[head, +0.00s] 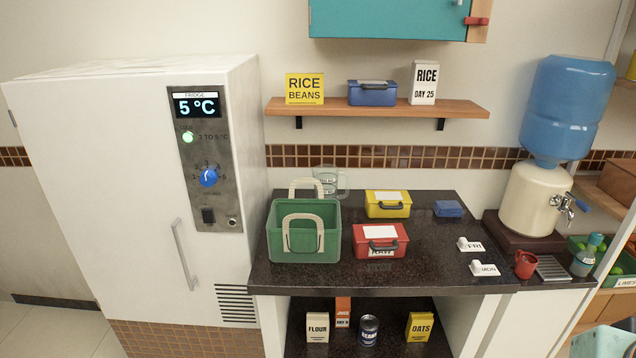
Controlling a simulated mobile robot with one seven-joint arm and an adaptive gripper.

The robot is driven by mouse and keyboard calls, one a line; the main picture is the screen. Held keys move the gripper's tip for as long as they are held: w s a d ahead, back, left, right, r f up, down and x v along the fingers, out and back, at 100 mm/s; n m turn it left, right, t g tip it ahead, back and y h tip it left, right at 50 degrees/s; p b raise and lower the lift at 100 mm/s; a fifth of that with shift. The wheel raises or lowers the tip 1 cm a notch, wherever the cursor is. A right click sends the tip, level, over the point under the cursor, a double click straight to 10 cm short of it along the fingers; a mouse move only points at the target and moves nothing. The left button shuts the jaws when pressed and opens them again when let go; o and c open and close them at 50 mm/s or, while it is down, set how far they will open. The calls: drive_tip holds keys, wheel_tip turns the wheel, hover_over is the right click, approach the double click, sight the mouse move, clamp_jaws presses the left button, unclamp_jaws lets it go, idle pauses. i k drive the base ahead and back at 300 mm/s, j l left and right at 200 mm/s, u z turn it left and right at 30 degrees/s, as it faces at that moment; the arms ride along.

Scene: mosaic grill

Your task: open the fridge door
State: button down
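The white fridge (95,170) stands at the left in the head view. A grey control panel (216,205) on its right side shows a "FRIDGE 5 °C" display (197,106), a green light and a blue knob (208,177). A vertical metal bar handle (184,254) is on the front, near the panel's lower left. The door looks shut, with no gap that I can see. My gripper is not in view, and nothing touches the handle.
Right of the fridge is a dark counter (365,280) with a green basket (322,246), a red box (381,243), a yellow box (387,209) and a water dispenser (537,197). A wooden shelf (375,110) hangs above. Floor (48,331) shows at lower left.

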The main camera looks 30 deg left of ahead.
sight(102, 151)
drive_tip(key=u, duration=2.35)
